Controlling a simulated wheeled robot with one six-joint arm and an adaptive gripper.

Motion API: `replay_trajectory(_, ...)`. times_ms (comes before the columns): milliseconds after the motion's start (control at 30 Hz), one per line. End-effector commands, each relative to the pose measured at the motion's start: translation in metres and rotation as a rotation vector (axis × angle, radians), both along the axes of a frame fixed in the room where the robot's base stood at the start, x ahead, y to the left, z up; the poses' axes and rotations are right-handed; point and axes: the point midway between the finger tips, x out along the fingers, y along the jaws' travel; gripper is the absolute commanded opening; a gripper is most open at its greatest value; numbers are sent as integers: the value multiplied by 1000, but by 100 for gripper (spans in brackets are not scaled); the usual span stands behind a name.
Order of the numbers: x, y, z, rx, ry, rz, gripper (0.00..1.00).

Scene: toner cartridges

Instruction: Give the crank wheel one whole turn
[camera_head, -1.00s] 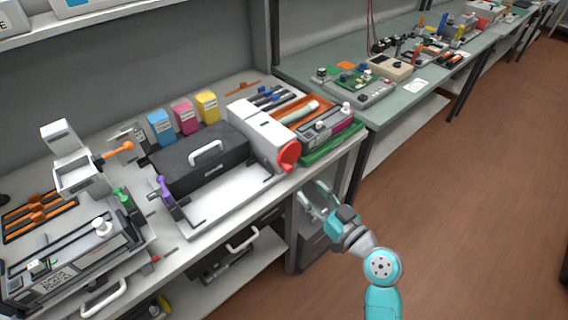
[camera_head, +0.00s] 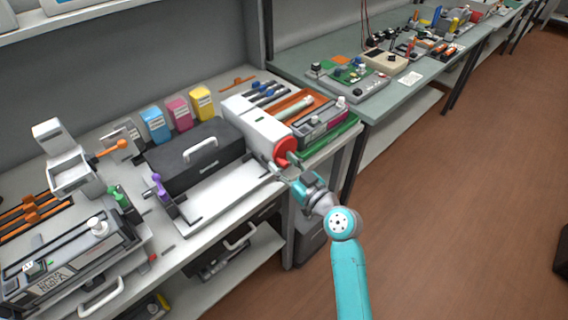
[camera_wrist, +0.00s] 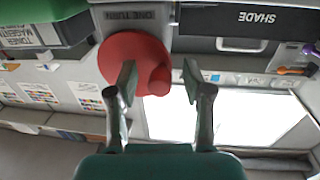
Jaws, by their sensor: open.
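The red crank wheel (camera_head: 287,149) is on the right end of the white machine (camera_head: 262,128). In the wrist view the red wheel (camera_wrist: 130,68) shows a round knob at its right side, under a label reading "ONE TURN". My gripper (camera_head: 285,170) is open at the wheel's lower front edge. In the wrist view its two fingers (camera_wrist: 160,82) stand apart. The left finger overlaps the wheel and the right finger is past the knob, so the knob lies between them in the picture. I cannot tell whether either finger touches it.
A black case (camera_head: 193,155) with a white handle sits left of the machine. A green tray (camera_head: 330,142) with a printer unit is just right of the wheel. Cyan, magenta and yellow boxes (camera_head: 178,112) stand behind.

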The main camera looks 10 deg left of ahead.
Motion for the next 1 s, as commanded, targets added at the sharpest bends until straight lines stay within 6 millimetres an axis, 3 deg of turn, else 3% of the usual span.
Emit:
replay_trajectory(267,1,1,0,0,0,0,50)
replay_trajectory(500,1,1,0,0,0,0,0)
replay_trajectory(1000,1,2,3,53,69,0,0)
